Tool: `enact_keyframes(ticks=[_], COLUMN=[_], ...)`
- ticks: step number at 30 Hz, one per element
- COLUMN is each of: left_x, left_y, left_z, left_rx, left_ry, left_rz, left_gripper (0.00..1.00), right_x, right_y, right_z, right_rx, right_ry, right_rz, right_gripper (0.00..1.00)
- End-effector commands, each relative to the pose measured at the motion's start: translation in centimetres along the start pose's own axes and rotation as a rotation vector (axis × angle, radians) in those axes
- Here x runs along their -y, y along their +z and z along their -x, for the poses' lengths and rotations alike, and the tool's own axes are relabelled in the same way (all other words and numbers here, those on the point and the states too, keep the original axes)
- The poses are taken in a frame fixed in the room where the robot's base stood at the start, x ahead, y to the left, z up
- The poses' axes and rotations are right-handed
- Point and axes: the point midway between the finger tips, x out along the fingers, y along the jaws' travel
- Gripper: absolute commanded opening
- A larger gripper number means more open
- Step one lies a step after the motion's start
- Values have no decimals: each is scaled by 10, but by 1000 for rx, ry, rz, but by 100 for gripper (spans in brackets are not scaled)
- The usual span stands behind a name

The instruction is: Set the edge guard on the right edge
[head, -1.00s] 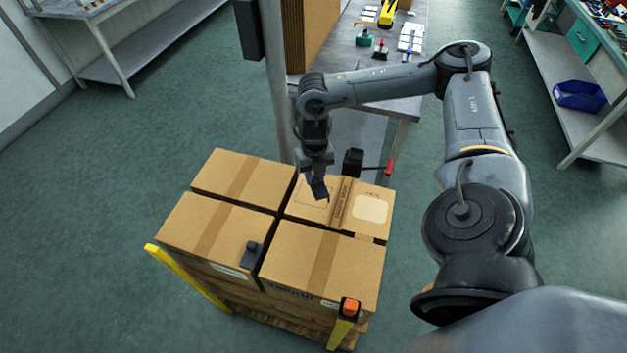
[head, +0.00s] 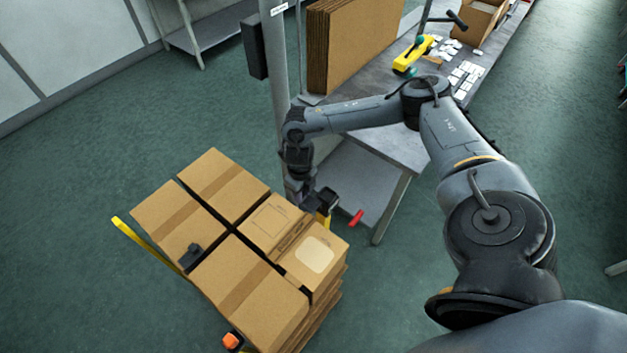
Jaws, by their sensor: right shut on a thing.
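A block of brown cartons (head: 265,300) stands on a low base in the lower left of the head view. My right gripper (head: 314,203) points down at the far right side of the cartons. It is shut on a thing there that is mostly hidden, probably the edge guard. Black and yellow parts (head: 326,211) show right beside the fingers. I cannot tell which of them is held, or whether it touches the carton edge. My left gripper is not in view.
A red handle (head: 356,218) sticks out past my gripper. A grey post and workbench (head: 400,150) stand close behind.

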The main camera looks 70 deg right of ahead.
Motion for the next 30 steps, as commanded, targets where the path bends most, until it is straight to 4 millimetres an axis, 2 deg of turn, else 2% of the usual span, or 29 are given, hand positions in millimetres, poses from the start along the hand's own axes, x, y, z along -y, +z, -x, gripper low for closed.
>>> enact_keyframes(ticks=[1, 3, 7, 21, 30], left_x=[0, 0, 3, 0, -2], left_y=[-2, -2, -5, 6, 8], left_z=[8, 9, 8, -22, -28], left_rx=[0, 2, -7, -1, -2], left_ry=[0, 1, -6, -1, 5], left_rz=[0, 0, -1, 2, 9], left_gripper=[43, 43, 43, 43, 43], right_x=[-9, -14, -16, -15, -15], right_y=[1, 1, 2, 2, 2], right_z=[6, 7, 6, -26, -33], right_rx=[0, 0, 0, 1, 0], right_ry=[3, 2, 0, 0, 0], right_rz=[13, 20, 22, 21, 21], right_gripper=[0, 0, 0, 0, 0])
